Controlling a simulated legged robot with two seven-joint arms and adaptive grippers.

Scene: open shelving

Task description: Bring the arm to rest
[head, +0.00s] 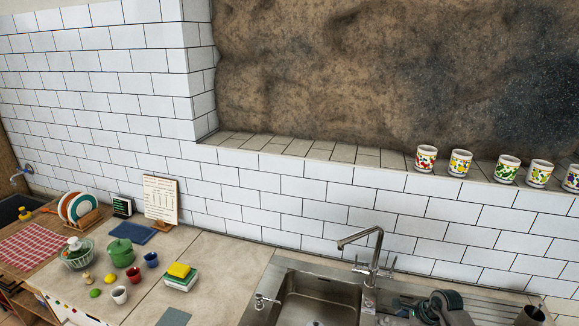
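A dark grey-green rounded shape (446,306) is at the bottom edge in the head view, over the drainboard right of the sink. It looks like part of my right arm or gripper, cut off by the frame. I cannot make out its fingertips or whether it holds anything. My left gripper is not in view.
A steel sink (318,297) with a tall faucet (372,250) is at the bottom middle. Several patterned cups (461,162) stand on the tiled ledge.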

